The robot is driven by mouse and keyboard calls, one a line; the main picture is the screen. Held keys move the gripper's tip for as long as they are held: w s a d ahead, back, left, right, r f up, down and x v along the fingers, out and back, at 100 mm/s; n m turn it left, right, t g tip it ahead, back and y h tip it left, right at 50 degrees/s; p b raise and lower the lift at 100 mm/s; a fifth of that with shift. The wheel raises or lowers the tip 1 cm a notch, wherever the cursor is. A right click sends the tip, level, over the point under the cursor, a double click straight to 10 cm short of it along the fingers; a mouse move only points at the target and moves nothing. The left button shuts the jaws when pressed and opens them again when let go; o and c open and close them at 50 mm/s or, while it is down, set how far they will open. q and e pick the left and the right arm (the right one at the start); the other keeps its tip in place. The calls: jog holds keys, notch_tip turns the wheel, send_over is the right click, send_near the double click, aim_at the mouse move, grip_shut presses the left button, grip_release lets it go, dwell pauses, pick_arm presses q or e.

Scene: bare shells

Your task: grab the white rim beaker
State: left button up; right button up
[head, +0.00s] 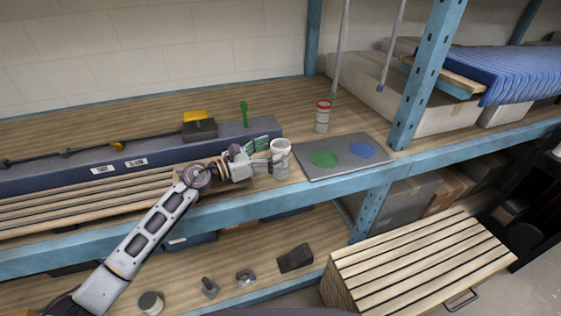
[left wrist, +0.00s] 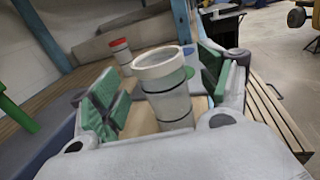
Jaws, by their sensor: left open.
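The white rim beaker (head: 280,160) stands upright on the wooden shelf, near its front edge and left of the grey mat. In the left wrist view the beaker (left wrist: 167,92) is a pale cylinder with dark bands and a white rim, between the spread green finger pads. My left gripper (head: 266,153) is open, with its fingers to either side of the beaker; I see a gap at the pads and cannot tell of any contact. A similar beaker with a red rim (head: 323,116) stands farther back; it also shows in the left wrist view (left wrist: 121,55). My right gripper is not in view.
The grey mat (head: 310,172) with a green disc (head: 323,158) and a blue disc (head: 363,150) lies right of the beaker. A dark blue block (head: 70,175) with a green peg (head: 244,114) lies left. A blue upright post (head: 425,75) stands at right.

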pick_arm(q)
jog(key=shift+x, duration=0.85)
jog(key=shift+w+d+r+p, duration=0.1)
jog(key=shift+w+d+p, duration=0.25)
jog(key=shift+d, duration=0.15)
jog(key=shift+w+d, duration=0.15)
jog(key=shift+d, duration=0.15)
jog(key=shift+c, duration=0.5)
jog(key=c, duration=1.3)
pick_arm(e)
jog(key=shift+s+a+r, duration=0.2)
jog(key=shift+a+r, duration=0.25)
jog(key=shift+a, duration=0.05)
